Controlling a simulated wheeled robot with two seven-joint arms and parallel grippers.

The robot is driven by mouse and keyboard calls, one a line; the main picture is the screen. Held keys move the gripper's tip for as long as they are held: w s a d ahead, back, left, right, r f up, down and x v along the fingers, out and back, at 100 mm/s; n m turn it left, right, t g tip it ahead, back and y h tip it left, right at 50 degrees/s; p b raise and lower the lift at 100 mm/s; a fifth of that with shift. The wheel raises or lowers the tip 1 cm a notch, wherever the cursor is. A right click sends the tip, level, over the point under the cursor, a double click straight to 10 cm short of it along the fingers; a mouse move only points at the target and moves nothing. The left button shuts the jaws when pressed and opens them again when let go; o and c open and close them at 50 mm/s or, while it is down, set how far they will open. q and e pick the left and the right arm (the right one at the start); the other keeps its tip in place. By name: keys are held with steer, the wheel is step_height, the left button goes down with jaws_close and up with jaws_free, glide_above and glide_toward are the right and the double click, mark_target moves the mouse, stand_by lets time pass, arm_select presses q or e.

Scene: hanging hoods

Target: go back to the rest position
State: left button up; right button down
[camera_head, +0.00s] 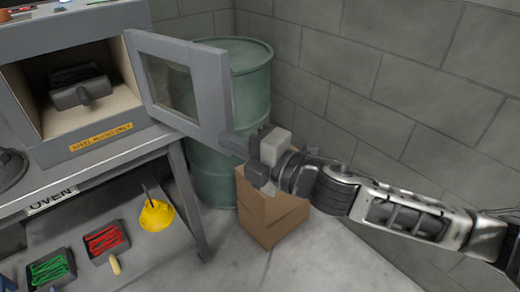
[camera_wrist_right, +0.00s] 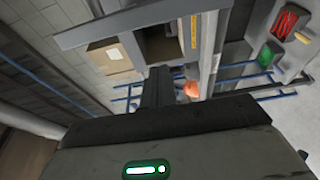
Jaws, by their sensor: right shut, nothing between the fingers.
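My right gripper (camera_head: 243,143) reaches in from the right in the head view. It is shut and empty, with its fingers near the lower free edge of the open oven door (camera_head: 180,85); I cannot tell whether they touch it. In the right wrist view my right gripper's dark fingers (camera_wrist_right: 157,88) show close together. The oven (camera_head: 75,75) stands open on the table, with a dark mould (camera_head: 82,93) inside. My left gripper is not in view.
A green barrel (camera_head: 250,85) and a cardboard box (camera_head: 270,215) stand behind my right gripper, near the block wall (camera_head: 420,80). A lower shelf holds a tray of red strips (camera_head: 106,240), a tray of green strips (camera_head: 50,270) and a yellow funnel (camera_head: 156,214). Floor is clear at front right.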

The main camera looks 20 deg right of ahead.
steer(key=s+d+f+m+g+h, duration=0.1)
steer(key=s+f+m+h, duration=0.1)
steer(key=s+f+m, duration=0.3)
steer(key=s+d+f+m+g+h+b, duration=0.1)
steer(key=s+f+m+g+h, duration=0.1)
steer(key=s+f+m, duration=0.4)
steer(key=s+f+m+g+h, duration=0.1)
steer(key=s+f+m, duration=0.4)
steer(key=f+m, duration=0.6)
step_height(320, 180, down, 6)
steer(key=shift+s+d+r+h, duration=0.2)
steer(key=shift+d+h, duration=0.2)
steer(key=shift+h, duration=0.5)
